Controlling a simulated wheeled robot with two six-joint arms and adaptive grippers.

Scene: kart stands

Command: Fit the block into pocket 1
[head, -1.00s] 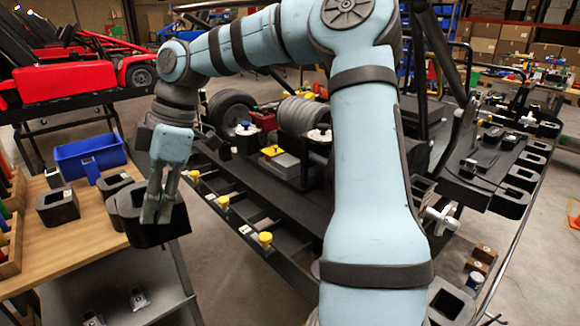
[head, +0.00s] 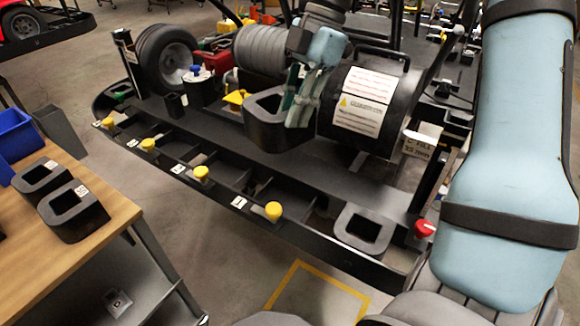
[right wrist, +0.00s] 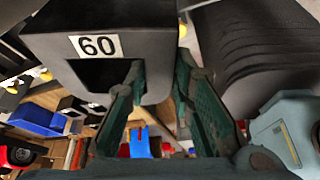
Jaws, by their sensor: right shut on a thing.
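The block (head: 262,128) is black and hollow, held above the kart's edge rail. In the right wrist view the block (right wrist: 150,30) bears a "60" label. My right gripper (head: 297,105) is shut on one wall of it; in the wrist view one finger of the gripper (right wrist: 162,105) reaches into the hollow and the other is outside. The label "1" (head: 238,202) is on the rail's front, beside a yellow knob (head: 273,211). Open compartments lie behind the rail; pocket 1's exact bounds are hard to tell. The held block is above and apart from them. My left gripper is not in view.
A similar black block (head: 345,238) sits at the rail's right end, near a red knob (head: 425,228). A black cylinder (head: 375,80) with labels stands close behind the gripper. Two black blocks are on the wooden table (head: 90,240) at left, near a blue bin (head: 14,140).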

